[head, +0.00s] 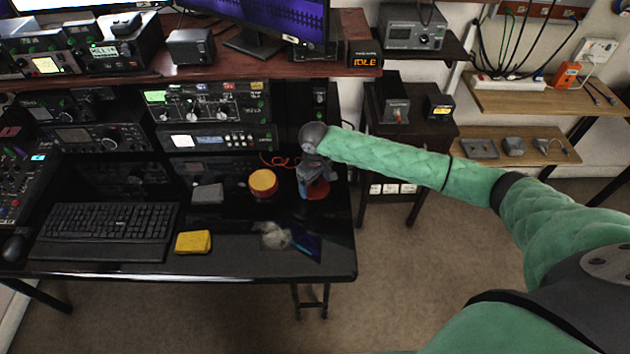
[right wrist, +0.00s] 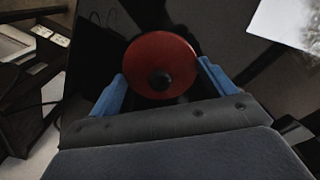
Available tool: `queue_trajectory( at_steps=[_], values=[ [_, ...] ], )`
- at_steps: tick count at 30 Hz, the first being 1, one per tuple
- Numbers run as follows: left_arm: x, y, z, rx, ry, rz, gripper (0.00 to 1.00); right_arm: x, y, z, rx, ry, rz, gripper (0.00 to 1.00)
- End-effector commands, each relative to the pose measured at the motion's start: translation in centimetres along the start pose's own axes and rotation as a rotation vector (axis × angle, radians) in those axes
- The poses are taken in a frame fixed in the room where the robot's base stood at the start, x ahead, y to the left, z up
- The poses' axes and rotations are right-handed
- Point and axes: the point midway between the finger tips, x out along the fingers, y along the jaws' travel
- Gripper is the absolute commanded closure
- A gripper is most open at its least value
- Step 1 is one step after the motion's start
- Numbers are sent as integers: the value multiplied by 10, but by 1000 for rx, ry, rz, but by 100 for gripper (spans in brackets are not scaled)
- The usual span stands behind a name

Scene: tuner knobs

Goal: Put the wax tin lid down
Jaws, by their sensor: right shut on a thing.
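The wax tin lid is a round red disc with a black knob at its middle (right wrist: 160,55). In the head view its red edge (head: 320,190) shows at my right gripper (head: 312,188), near the right end of the black desk. In the right wrist view the blue fingers of my right gripper (right wrist: 162,84) are at either side of the lid, shut on it. I cannot tell whether the lid touches the desk. A round tin with an orange-yellow top (head: 263,181), seemingly the wax tin, stands left of the gripper. My left gripper is not in view.
A yellow sponge-like block (head: 193,242), a grey block (head: 207,193), a keyboard (head: 105,228) and a pale crumpled cloth on a sheet (head: 274,235) lie on the desk. Radio units (head: 210,108) stand behind. The desk's right edge is close to the gripper.

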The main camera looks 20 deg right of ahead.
Motion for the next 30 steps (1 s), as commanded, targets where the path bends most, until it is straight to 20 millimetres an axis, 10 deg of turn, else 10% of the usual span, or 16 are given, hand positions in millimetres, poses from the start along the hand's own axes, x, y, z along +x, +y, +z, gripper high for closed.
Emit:
queue_trajectory(
  at_steps=[6,7,10,21,30],
  values=[
    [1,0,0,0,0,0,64,1,0,0,0,0,0,39],
    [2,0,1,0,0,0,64,2,0,0,0,0,0,16],
    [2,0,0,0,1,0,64,2,0,0,0,0,0,0],
    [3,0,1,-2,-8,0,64,-7,0,-1,0,2,0,0],
    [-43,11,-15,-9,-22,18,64,-59,0,-1,-1,4,1,0]
  ],
)
